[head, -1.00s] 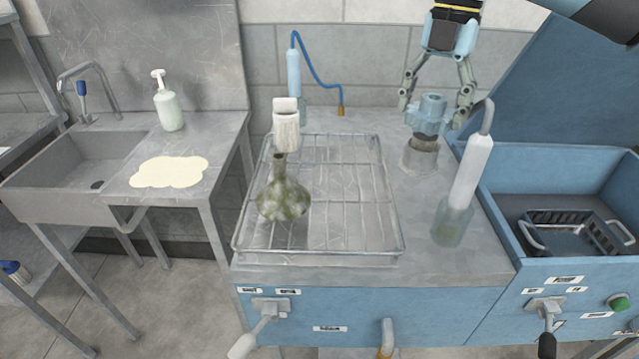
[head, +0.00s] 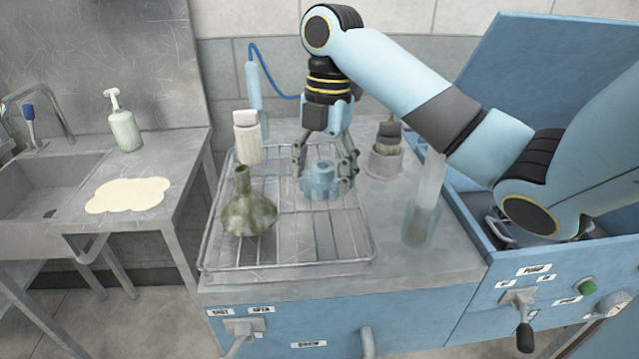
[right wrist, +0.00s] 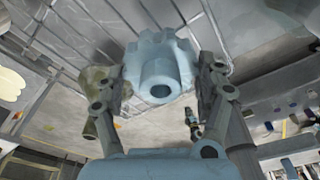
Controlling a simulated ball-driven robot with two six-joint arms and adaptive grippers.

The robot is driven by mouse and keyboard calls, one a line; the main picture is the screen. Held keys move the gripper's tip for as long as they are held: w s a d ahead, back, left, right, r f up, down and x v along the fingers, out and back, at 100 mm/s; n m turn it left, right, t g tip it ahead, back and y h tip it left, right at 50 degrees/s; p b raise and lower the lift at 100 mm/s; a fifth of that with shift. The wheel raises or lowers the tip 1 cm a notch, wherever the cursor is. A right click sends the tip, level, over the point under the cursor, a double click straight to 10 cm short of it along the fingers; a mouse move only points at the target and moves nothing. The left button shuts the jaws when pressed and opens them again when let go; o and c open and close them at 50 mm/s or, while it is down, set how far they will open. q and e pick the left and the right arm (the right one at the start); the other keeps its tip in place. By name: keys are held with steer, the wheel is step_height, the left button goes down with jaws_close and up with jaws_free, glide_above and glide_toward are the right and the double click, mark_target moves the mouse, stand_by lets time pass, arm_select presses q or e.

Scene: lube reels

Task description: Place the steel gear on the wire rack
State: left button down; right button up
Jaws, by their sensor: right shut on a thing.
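The steel gear (head: 321,178) is pale blue-grey with a hub on top. My right gripper (head: 325,184) is shut on it, with one finger on each side, at the wire rack's (head: 300,262) back right part. In the right wrist view the gear (right wrist: 158,68) sits between both fingers with the rack's wires behind it. Whether the gear touches the wires or hangs just above them, I cannot tell. A mottled green-brown flask (head: 248,212) stands at the rack's left side. My left gripper is not in view.
A white-topped bottle (head: 247,140) stands at the rack's back left. A metal cup with a brush (head: 386,158) and a clear beaker holding a white tube (head: 421,222) are right of the rack. The rack's front right is free.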

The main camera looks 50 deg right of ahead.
mark_target(320, 186)
steer(key=shift+w+a+f, duration=0.15)
steer(key=shift+a, duration=0.1)
step_height(320, 186, down, 3)
steer(key=shift+r+b, duration=0.1)
steer(key=shift+b, duration=1.05)
steer(key=shift+f+p, duration=0.35)
steer(key=shift+f, duration=0.25)
steer(key=o, duration=1.7)
steer(key=shift+f, duration=0.1)
